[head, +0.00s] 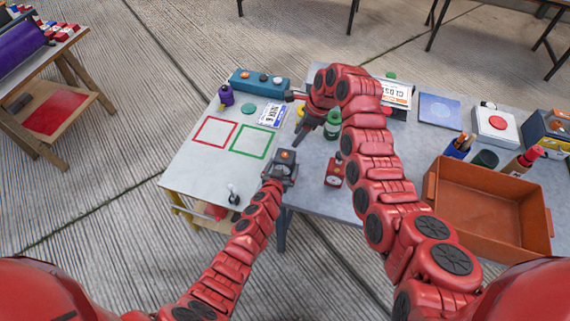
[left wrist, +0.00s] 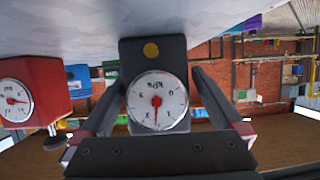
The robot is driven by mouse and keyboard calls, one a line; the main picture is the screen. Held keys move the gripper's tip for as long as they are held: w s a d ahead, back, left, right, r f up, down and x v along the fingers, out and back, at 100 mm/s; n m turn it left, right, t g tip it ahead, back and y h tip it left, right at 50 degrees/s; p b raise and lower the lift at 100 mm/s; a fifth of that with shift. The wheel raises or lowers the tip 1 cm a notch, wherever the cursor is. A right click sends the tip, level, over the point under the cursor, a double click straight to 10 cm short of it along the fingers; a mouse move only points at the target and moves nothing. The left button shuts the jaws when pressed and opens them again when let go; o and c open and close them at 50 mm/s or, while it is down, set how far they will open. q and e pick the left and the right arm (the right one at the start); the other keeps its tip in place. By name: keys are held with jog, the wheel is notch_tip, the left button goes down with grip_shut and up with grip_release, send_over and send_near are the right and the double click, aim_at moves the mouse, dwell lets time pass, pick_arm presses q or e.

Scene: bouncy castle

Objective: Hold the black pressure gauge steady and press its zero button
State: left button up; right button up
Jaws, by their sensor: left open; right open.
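The black pressure gauge (head: 287,160) stands near the table's front edge, with an orange button on its top in the head view. In the left wrist view the black gauge (left wrist: 153,72) appears upside down, with a white dial, a red needle and a gold-coloured round button (left wrist: 151,49). My left gripper (head: 281,176) is open, its fingers on either side of the gauge with gaps showing. My right gripper (head: 297,117) is open and empty, beyond the gauge. A red gauge (head: 334,171) stands to the right and also shows in the left wrist view (left wrist: 22,99).
An orange bin (head: 487,200) fills the right front. A teal box (head: 259,81) is at the back.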

pick_arm(q)
jog(key=shift+w+d+f, duration=0.1)
jog(key=shift+w+d, duration=0.25)
jog(key=shift+w, duration=0.1)
grip_shut()
pick_arm(e)
grip_shut()
dwell(0.3)
dwell(1.5)
